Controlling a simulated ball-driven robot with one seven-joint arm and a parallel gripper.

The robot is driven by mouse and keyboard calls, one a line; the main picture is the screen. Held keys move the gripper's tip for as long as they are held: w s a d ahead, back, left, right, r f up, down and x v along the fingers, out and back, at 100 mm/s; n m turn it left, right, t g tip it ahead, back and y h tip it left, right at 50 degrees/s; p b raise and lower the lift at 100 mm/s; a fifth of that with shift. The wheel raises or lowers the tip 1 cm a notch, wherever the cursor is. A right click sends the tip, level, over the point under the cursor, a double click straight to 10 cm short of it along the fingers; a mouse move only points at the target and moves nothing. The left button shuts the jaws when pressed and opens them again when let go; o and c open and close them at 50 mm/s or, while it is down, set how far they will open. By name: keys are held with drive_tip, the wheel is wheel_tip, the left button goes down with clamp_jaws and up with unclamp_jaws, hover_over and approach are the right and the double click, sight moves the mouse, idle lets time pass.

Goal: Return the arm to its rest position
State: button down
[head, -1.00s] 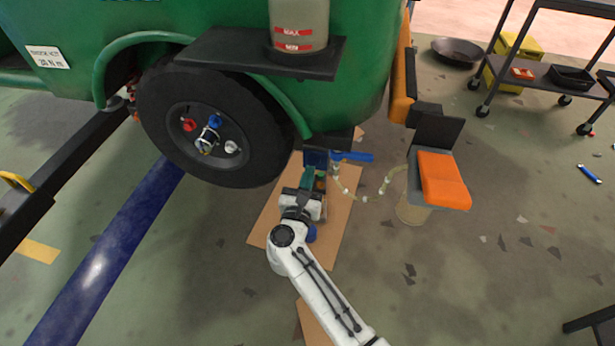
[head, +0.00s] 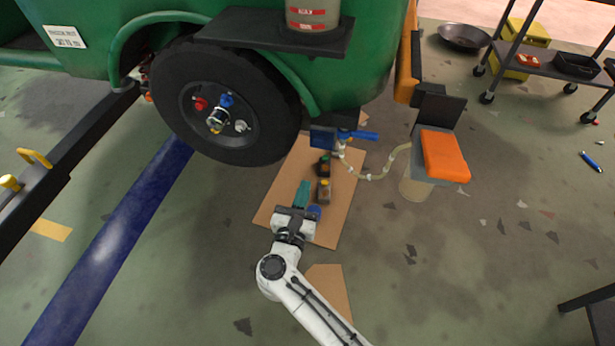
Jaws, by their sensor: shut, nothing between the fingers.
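My arm reaches in from the bottom of the head view. My gripper (head: 302,193) is shut and empty, with its teal fingers pointing away over the cardboard sheet (head: 340,205) on the floor. The fingers are apart from the rickshaw wheel (head: 228,105) and below the green rickshaw body (head: 350,75). A small item with a yellow top (head: 324,190) and a dark item with a green top (head: 323,166) sit just beyond and right of the fingers. A blue round item (head: 314,211) shows partly behind my gripper.
A blue-handled valve (head: 358,135) with a hose (head: 378,176) leads to a bucket (head: 415,188) under an orange pad (head: 444,156). A blue floor beam or stripe (head: 115,255) lies left. A wheeled cart (head: 545,65) stands at the upper right. The floor at lower right is mostly clear.

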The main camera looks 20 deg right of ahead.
drive_tip(key=shift+s+a, duration=0.25)
drive_tip(key=shift+s, duration=0.1)
